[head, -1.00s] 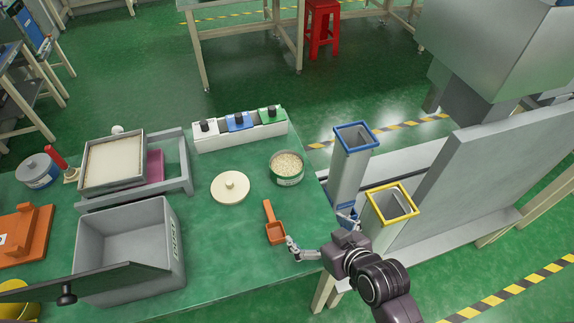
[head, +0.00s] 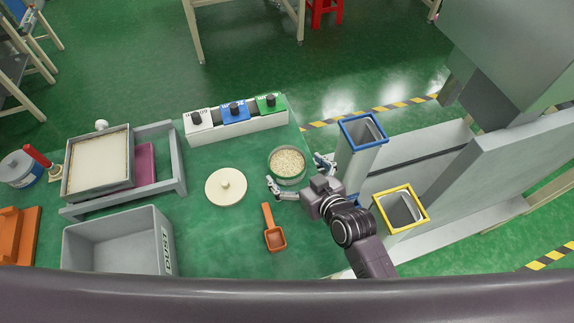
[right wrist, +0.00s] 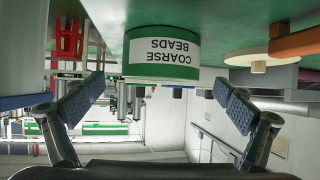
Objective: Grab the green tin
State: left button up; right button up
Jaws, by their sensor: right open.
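The green tin (head: 287,163) stands open and upright near the table's right edge, filled with pale beads. In the right wrist view, which is upside down, the tin (right wrist: 163,70) bears a white label reading "COARSE BEADS". My right gripper (head: 299,176) is open at the tin's near side, with one finger to its left and one to its right. In the wrist view, the gap between the fingers (right wrist: 160,88) faces the tin, and I see no clear contact. My left gripper is not in view.
An orange scoop (head: 273,229) and a cream round lid (head: 226,187) lie left of my right gripper. A blue-rimmed column (head: 362,150) and a yellow-rimmed column (head: 402,210) stand close on the right. A white box with knobs (head: 238,127) stands behind.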

aim_at(280, 155)
jog(key=x, duration=0.4)
jog(key=shift+w+a+f, duration=0.1)
jog(key=shift+a+f, duration=0.05)
jog(key=shift+f, duration=0.1)
jog(key=shift+w, duration=0.1)
jog(key=c, duration=1.4)
jog(key=shift+c, duration=1.3)
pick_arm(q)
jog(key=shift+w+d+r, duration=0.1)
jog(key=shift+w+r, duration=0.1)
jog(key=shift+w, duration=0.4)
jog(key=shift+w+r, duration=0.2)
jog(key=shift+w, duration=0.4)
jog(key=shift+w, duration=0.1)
